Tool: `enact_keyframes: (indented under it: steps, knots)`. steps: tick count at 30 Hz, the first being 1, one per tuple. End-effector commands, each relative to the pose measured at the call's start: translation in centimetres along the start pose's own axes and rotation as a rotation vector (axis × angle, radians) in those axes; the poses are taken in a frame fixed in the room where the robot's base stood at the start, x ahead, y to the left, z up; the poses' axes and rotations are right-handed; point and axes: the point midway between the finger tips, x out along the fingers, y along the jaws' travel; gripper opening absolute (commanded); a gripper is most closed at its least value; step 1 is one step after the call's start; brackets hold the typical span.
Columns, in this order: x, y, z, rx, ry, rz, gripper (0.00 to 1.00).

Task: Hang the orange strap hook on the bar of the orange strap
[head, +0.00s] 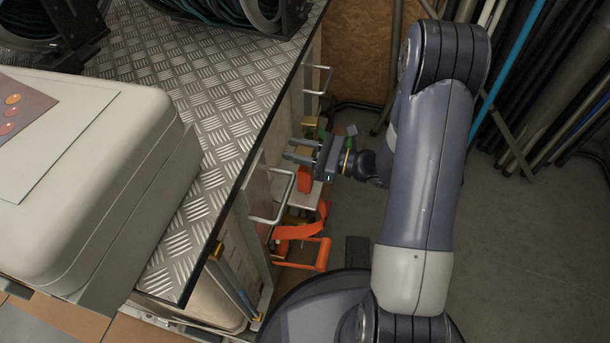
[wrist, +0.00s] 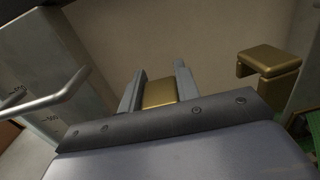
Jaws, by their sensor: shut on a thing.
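My gripper (head: 289,150) is at the side of the metal-topped bench, between two of its pale handles. In the wrist view my gripper (wrist: 159,77) is shut on a gold-coloured block-like piece (wrist: 160,93), which looks like the strap hook. A rounded orange piece (head: 305,180) shows just below my gripper; whether it joins the held piece is hidden. The orange strap (head: 306,228) lies lower in the opening, with an orange bar-like frame (head: 321,254) at its lower end. The held hook is apart from this bar.
Another gold bracket-like hook (wrist: 268,62) stands to the right in the wrist view, near something green (wrist: 303,123). Pale handles (head: 268,219) and (head: 322,80) jut from the bench side. Floor (head: 530,240) to the right is clear.

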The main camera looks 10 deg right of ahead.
Motion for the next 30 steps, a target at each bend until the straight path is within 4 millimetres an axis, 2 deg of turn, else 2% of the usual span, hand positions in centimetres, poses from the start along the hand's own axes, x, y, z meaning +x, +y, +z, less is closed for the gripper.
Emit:
enact_keyframes:
  steps: [1,6,20,26,30]
  knots:
    - [0.0,0.0,0.0,0.001,0.000,0.000,0.12]
    - [0.0,0.0,0.0,0.001,0.000,0.000,0.00]
    - [0.0,0.0,0.3,-0.001,0.000,0.000,0.00]
    - [0.0,0.0,2.4,-0.002,-0.001,0.000,0.00]
    - [0.0,0.0,5.3,-0.006,-0.001,0.000,0.00]
